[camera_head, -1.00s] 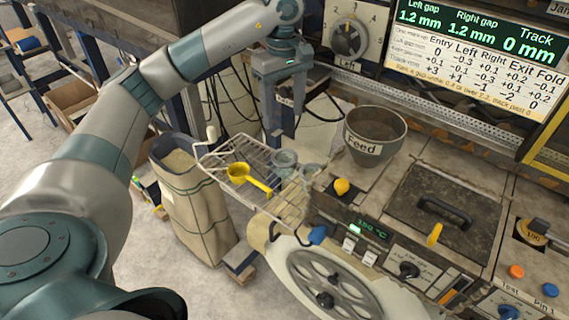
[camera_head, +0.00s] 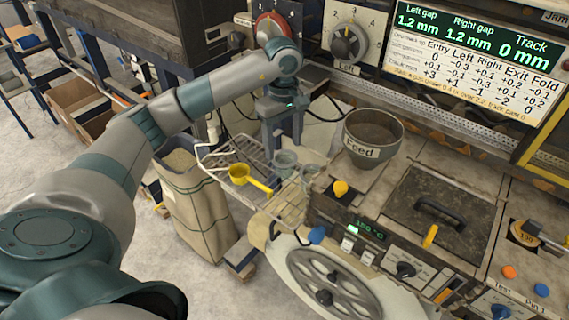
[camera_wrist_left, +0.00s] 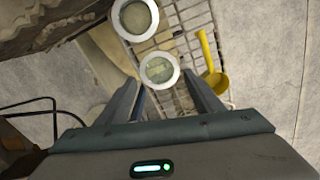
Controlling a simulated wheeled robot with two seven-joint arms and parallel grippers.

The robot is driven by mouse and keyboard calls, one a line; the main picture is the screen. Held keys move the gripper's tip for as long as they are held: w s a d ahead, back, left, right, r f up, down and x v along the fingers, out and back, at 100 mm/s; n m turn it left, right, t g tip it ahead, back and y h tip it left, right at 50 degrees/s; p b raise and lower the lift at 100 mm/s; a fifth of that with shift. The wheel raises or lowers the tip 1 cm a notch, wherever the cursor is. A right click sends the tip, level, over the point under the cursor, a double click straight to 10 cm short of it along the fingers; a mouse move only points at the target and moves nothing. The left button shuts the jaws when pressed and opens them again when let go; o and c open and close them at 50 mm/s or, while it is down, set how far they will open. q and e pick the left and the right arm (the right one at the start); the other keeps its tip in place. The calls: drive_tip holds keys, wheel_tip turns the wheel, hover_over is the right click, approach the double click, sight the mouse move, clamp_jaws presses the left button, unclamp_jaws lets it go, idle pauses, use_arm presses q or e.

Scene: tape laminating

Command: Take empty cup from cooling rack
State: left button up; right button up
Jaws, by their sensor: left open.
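The wire cooling rack (camera_head: 222,156) holds two small grey cups and a yellow scoop (camera_head: 240,173). One cup (camera_head: 284,160) stands close below my left gripper (camera_head: 283,142); the other cup (camera_head: 310,172) stands to its right. In the left wrist view, one pale-rimmed cup (camera_wrist_left: 159,70) lies in line with the gap between my open left fingers (camera_wrist_left: 161,84), just past their tips. The second cup (camera_wrist_left: 135,18) is farther up the picture. The left gripper holds nothing. I cannot tell surely whether the cups are empty. My right gripper is out of view.
The Feed hopper (camera_head: 372,137) stands right of the rack. A spoked handwheel (camera_head: 332,283) is below it, and a filled sack (camera_head: 197,215) is at its left. The yellow scoop (camera_wrist_left: 216,84) lies beside the nearer cup in the wrist view.

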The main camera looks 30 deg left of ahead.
sight(284, 158)
use_arm(q)
wheel_tip(284, 158, down, 5)
drive_tip(key=shift+r+p, duration=0.1)
drive_tip(key=shift+p, duration=0.9)
drive_tip(key=shift+f, duration=0.5)
drive_tip(key=c, duration=0.7)
